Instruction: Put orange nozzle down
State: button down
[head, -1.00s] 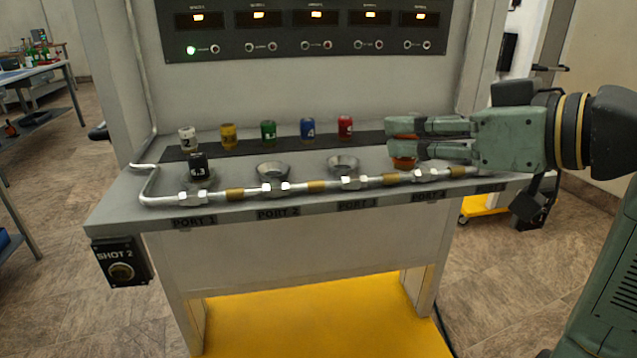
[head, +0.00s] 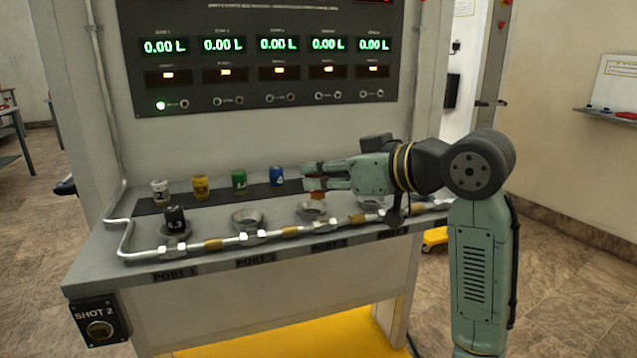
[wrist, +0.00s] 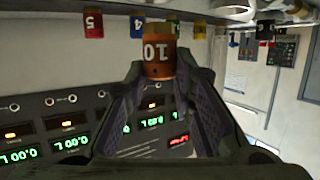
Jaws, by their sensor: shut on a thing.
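The orange nozzle (wrist: 157,52), marked 10, is between my gripper's fingers (wrist: 160,75) in the wrist view. In the head view my gripper (head: 308,184) reaches in from the right, shut on the orange nozzle (head: 318,196), whose lower end shows below the fingers. It is held above the shelf, near the cup of port 3 (head: 311,210); the exact height is unclear. The dark rack strip (head: 217,195) behind holds white, yellow, green and blue (head: 277,177) nozzles. The red nozzle, marked 5 (wrist: 93,24), shows in the wrist view and is mostly hidden by my gripper in the head view.
A black 6.3 nozzle (head: 175,220) stands in port 1. The cup of port 2 (head: 247,218) is empty. A metal pipe (head: 272,235) runs along the shelf's front, and the display panel (head: 265,60) rises behind.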

jog(key=shift+w+a, duration=0.4)
jog(key=shift+w, duration=0.45)
jog(key=shift+f+p, duration=0.3)
jog(key=shift+f, duration=1.5)
jog(key=shift+f, duration=0.15)
jog(key=c, duration=1.4)
grip_release()
jog(key=shift+o, duration=0.2)
jog(key=shift+d+r, duration=0.1)
jog(key=shift+r, duration=0.1)
jog(key=b+v, duration=0.1)
jog(key=v, duration=1)
jog(key=shift+s+d, duration=0.25)
jog(key=shift+d, duration=0.05)
